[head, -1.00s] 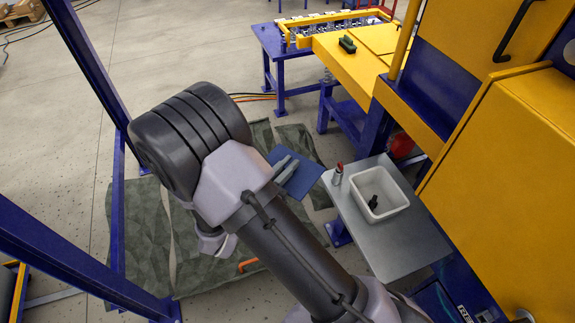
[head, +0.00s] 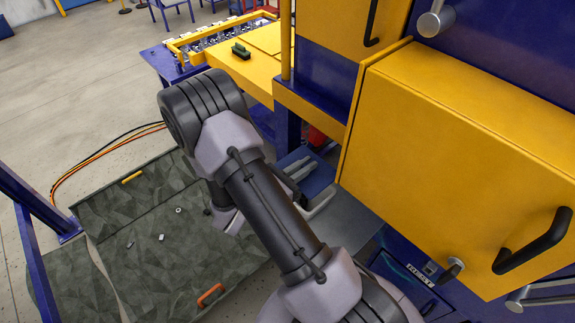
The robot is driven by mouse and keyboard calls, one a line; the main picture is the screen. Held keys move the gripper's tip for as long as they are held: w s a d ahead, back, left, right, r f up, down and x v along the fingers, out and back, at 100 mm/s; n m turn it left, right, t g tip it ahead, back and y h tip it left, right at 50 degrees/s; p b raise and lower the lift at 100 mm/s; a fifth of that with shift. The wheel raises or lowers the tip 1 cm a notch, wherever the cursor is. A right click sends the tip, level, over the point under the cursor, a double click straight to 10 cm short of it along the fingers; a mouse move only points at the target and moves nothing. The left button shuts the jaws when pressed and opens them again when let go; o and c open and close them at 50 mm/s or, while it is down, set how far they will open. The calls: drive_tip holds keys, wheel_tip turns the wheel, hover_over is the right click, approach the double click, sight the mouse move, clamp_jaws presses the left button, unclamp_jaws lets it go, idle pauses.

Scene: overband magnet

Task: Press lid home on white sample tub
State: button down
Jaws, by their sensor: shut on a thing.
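My gripper (head: 298,168) shows as light grey fingers just right of my arm. It is shut on a flat blue lid (head: 320,181). The white sample tub (head: 322,206) stands on a grey metal table, and only a strip of its rim shows past the lid and my arm. The lid is over or close above the tub's far part. I cannot tell whether it touches the rim or sits level. The tub's inside is hidden now.
The grey table (head: 352,224) has a bare strip right of the tub. A yellow cabinet (head: 460,165) with a black handle rises close on the right.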

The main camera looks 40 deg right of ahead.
drive_tip(key=shift+f+b, duration=2.05)
drive_tip(key=shift+f, duration=0.85)
drive_tip(key=shift+a+f+b, duration=0.1)
drive_tip(key=shift+f+b, duration=0.45)
drive_tip(key=shift+f, duration=0.45)
drive_tip(key=c, duration=1.4)
unclamp_jaws()
drive_tip(key=s+a+r+p, duration=0.1)
drive_tip(key=a+p, duration=0.3)
drive_tip(key=a, duration=1.3)
drive_tip(key=shift+s+a+r, duration=0.15)
drive_tip(key=shift+r, duration=0.15)
